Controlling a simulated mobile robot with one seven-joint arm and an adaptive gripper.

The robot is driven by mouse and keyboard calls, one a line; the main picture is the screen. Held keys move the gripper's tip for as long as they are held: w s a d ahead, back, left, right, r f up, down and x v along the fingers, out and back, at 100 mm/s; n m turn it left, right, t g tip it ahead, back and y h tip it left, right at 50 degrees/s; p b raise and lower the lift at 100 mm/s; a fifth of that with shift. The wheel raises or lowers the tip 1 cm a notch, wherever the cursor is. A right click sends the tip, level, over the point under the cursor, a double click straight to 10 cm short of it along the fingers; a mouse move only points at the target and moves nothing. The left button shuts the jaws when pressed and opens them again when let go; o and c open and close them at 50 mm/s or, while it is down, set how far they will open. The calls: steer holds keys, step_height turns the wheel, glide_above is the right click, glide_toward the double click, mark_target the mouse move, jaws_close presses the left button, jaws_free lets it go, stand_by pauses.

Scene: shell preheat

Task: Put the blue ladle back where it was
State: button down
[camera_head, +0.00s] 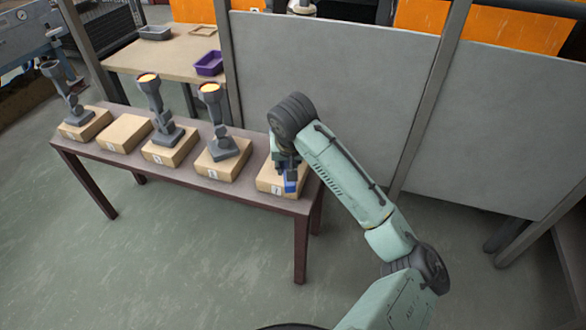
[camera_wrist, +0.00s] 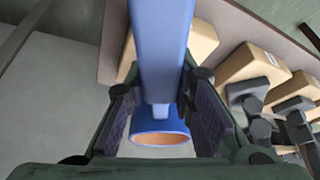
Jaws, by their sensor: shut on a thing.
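The blue ladle (camera_wrist: 163,50) is between the fingers of my gripper (camera_wrist: 160,110) in the wrist view. Its long blue shaft runs up the picture, and its round end with an orange inside points toward the bottom. In the head view, a small part of the blue ladle (camera_head: 291,185) shows under my gripper (camera_head: 286,163), at the rightmost tan block (camera_head: 272,187). My gripper is shut on the ladle. My arm hides much of it, and I cannot tell whether it touches the block.
A long brown table (camera_head: 262,199) carries a row of labelled tan blocks. Grey upright holders stand on the leftmost, third and fourth blocks; two have orange tops. The second block (camera_head: 124,132) is bare. Grey panels (camera_head: 330,85) stand behind; a purple tray (camera_head: 209,64) lies on a back table.

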steer(key=shift+w+d, duration=0.2)
steer(key=shift+d, duration=0.05)
steer(key=f, duration=0.2)
steer(key=d, duration=0.1)
steer(key=shift+w+f+p, duration=0.25)
steer(key=shift+f+p, duration=0.05)
steer(key=shift+f, duration=0.1)
steer(key=shift+a+f, duration=0.1)
steer(key=shift+f, duration=0.4)
steer(key=c, duration=1.4)
jaws_free()
steer(key=shift+o, duration=0.2)
steer(key=v, duration=1.2)
